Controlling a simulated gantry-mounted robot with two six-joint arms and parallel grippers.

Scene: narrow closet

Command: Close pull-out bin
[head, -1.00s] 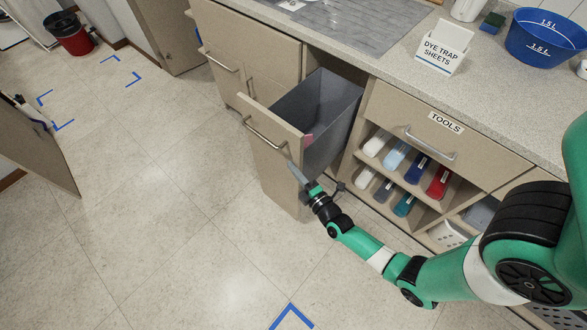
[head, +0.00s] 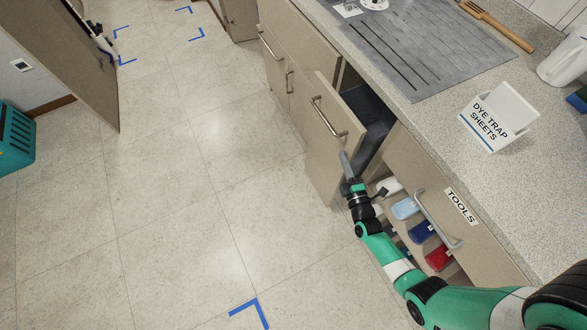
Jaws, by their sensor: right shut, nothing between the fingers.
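The pull-out bin's beige front panel (head: 322,152) stands partly out from the cabinet, with a metal bar handle (head: 328,118) on it. Part of the dark grey bin (head: 372,118) shows in the gap behind the panel. My right gripper (head: 345,162) is shut and empty. Its fingertips are at the panel's right side, below the lower end of the handle. I cannot tell whether they touch the panel. My left gripper is not in view.
The TOOLS drawer (head: 440,200) and shelves with coloured bottles are right of the bin, close to my right arm. The speckled counter (head: 430,120) holds a DYE TRAP SHEETS box (head: 492,118). The floor (head: 180,180) at left is clear, with blue tape marks.

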